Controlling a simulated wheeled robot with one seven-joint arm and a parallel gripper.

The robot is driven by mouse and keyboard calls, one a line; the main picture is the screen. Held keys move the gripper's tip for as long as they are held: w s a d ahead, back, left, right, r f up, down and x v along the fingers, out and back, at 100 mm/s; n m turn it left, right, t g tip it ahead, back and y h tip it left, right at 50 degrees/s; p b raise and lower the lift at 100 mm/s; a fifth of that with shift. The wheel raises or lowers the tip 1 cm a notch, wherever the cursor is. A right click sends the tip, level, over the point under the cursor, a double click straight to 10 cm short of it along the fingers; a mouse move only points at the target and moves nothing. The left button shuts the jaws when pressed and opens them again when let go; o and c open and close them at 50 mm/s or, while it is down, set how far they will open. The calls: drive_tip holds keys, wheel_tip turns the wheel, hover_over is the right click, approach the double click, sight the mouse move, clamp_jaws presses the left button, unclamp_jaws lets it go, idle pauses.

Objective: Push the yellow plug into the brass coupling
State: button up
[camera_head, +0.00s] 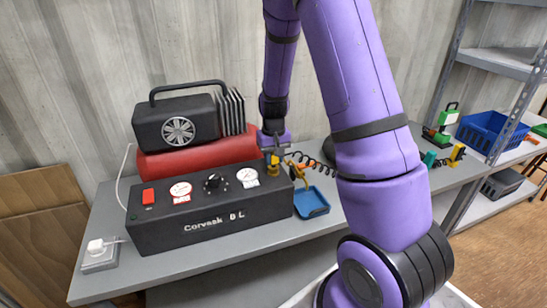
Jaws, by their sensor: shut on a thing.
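My gripper (279,154) is above the right end of the black Corvessk box, pointing down, and is shut on the yellow plug (299,172). The plug shows as a yellow-orange piece slanting down to the right of the fingers, with a black coiled hose beside it. A small gold-yellow fitting, which looks like the brass coupling (272,168), stands at the box's back right, just below and left of the fingers. The parts are small and overlap here, so I cannot tell whether plug and coupling touch.
The black box (170,235) carries a red switch, two gauges and a knob. Behind it are a red tank (190,160) and a black motor (175,125). A blue tray (311,203) lies to its right. My arm hides part of the bench. Blue bin (490,132) at far right.

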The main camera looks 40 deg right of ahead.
drive_tip(key=shift+f, duration=0.55)
idle(0.4)
drive_tip(key=o, duration=0.9)
drive_tip(key=shift+o, duration=0.2)
wheel_tip(320, 180, up, 10)
drive_tip(key=shift+r, duration=0.35)
